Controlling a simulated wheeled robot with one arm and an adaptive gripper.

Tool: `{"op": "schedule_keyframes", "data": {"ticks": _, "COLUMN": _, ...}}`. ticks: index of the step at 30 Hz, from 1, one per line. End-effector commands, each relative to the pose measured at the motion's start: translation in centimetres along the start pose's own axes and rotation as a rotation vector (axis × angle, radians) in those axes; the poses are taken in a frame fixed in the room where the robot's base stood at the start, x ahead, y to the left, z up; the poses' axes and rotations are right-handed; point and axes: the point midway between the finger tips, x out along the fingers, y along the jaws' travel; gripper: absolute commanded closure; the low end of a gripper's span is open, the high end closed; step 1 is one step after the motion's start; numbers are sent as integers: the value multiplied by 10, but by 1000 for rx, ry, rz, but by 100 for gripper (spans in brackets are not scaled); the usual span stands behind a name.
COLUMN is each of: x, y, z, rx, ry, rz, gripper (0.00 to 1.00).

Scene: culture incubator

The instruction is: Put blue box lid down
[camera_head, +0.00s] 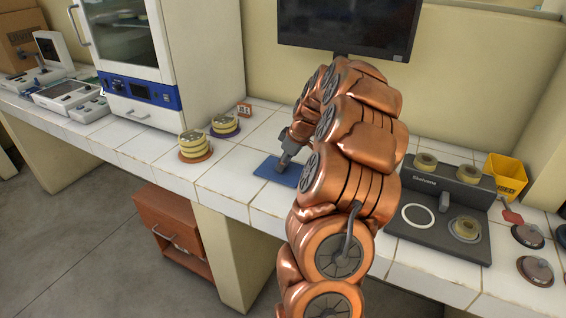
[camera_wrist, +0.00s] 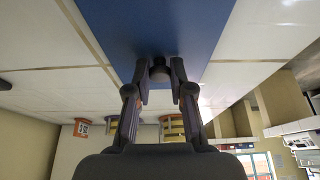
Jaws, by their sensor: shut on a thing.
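The blue box lid (camera_head: 268,173) is a flat blue rectangle over the white tiled counter, left of my arm. In the wrist view the blue lid (camera_wrist: 150,25) fills the upper middle, with a dark knob (camera_wrist: 160,72) on it. My gripper (camera_head: 284,163) is at the lid's top. In the wrist view my gripper (camera_wrist: 160,85) has its two fingers closed on the knob from both sides. The lid looks level and at or very near the counter. I cannot tell whether it touches. My arm hides its right part.
Stacked yellow-lidded dishes (camera_head: 194,146) stand left of the lid, with another stack (camera_head: 225,126) behind. A white incubator (camera_head: 140,65) is farther left. A monitor (camera_head: 348,25) is behind. A dark device (camera_head: 440,215) and a yellow bin (camera_head: 505,177) are right. Bare tiles surround the lid's left side.

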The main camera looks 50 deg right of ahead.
Motion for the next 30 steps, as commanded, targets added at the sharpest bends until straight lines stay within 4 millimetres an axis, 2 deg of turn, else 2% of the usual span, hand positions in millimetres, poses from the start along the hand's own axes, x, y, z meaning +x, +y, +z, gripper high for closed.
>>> {"op": "schedule_keyframes", "data": {"ticks": 11, "x": 5, "y": 0, "z": 2, "rx": 0, "ry": 1, "rz": 0, "gripper": 100}}
{"op": "schedule_keyframes", "data": {"ticks": 12, "x": 4, "y": 0, "z": 1, "rx": 0, "ry": 0, "rz": 0, "gripper": 75}}
{"op": "schedule_keyframes", "data": {"ticks": 18, "x": 3, "y": 0, "z": 1, "rx": 0, "ry": 0, "rz": 0, "gripper": 54}}
{"op": "schedule_keyframes", "data": {"ticks": 30, "x": 0, "y": 0, "z": 0, "rx": 0, "ry": -1, "rz": -1, "gripper": 53}}
